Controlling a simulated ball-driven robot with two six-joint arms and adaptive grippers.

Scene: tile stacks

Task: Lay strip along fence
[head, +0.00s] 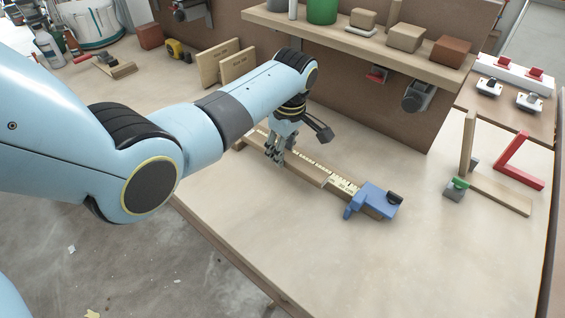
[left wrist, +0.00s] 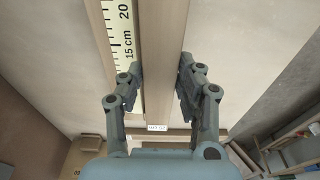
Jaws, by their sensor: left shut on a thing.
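My left gripper (head: 275,157) is shut on a plain wooden strip (head: 304,173), with a finger on each long side of it in the left wrist view (left wrist: 157,92). The strip (left wrist: 165,45) runs parallel to the fence (head: 345,188), which carries a pale centimetre scale. The scale (left wrist: 122,38) shows just left of the strip in the left wrist view. A blue stop block (head: 375,202) sits at the fence's right end, apart from the strip's near end. I cannot tell whether the strip touches the bench or the fence. My right gripper is not in view.
The bench top (head: 330,265) is clear in front of the fence. A shelf (head: 345,40) with several blocks and a green pot stands behind. A yellow tape measure (head: 178,50) is at the back left.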

